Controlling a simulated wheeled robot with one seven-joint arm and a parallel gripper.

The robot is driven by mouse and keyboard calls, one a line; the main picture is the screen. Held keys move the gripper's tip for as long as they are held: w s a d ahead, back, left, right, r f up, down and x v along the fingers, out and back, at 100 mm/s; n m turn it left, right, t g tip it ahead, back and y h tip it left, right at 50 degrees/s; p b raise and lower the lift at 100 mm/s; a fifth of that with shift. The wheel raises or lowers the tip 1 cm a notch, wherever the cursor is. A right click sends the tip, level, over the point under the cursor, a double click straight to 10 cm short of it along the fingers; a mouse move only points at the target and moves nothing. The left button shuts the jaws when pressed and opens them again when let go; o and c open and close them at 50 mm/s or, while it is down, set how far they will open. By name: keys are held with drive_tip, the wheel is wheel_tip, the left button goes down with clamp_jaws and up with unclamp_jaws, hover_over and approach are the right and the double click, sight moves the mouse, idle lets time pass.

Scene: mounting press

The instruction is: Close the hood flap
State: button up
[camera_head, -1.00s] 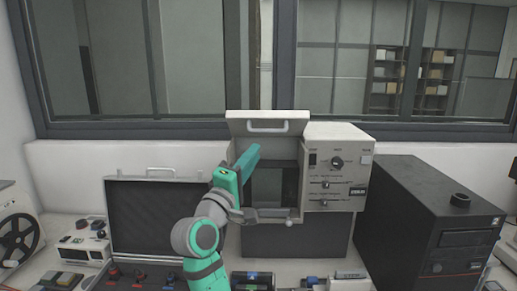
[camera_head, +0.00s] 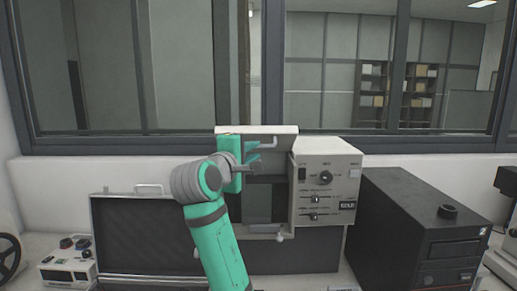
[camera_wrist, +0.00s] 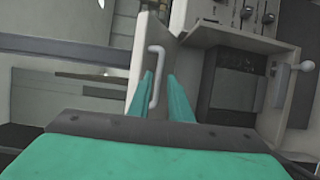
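The hood flap (camera_head: 285,131) is a pale panel along the top of the press's open front in the head view. It is raised, and the opening (camera_head: 257,203) below it is uncovered. In the wrist view the flap (camera_wrist: 168,45) carries a white bar handle (camera_wrist: 155,72). My gripper (camera_head: 258,152) is in front of the flap and hides part of it and its handle. In the wrist view the two green fingers of my gripper (camera_wrist: 160,85) stand apart with the handle between them, a gap showing beside it.
The control box (camera_head: 327,185) with knobs and sliders stands right of the opening. A black computer case (camera_head: 400,235) is further right. An open black case (camera_head: 145,235) lies left of my arm. A small knob (camera_head: 280,238) juts out below the opening.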

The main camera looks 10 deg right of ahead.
sight(259, 147)
drive_tip(key=shift+x, duration=2.4)
drive_tip(key=shift+r, duration=0.1)
